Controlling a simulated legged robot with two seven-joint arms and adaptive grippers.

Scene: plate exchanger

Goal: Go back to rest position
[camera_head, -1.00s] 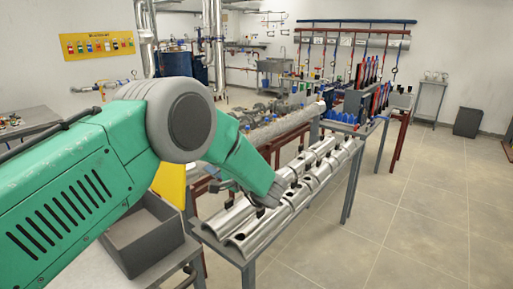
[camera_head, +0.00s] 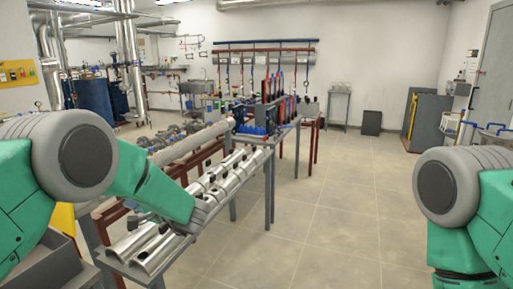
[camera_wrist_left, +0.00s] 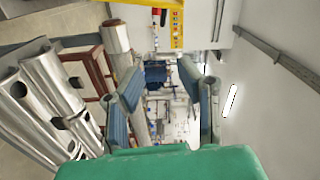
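My left gripper (camera_wrist_left: 158,82) shows in the left wrist view with its two blue-grey fingers spread wide apart. Nothing is held between them; the far room shows through the gap. In the head view my left arm comes in from the left and its forearm slopes down in front of the metal bench with half-pipe pieces. The left gripper is mostly hidden there. My right arm shows only as a bent elbow at the right edge. My right gripper is out of view.
Silver half-pipe pieces (camera_head: 225,182) lie on a bench close to my left forearm; they also show in the wrist view (camera_wrist_left: 42,105). A grey bin (camera_head: 40,268) is at lower left. A plate rack (camera_head: 270,100) stands farther back. The tiled floor (camera_head: 335,200) is clear.

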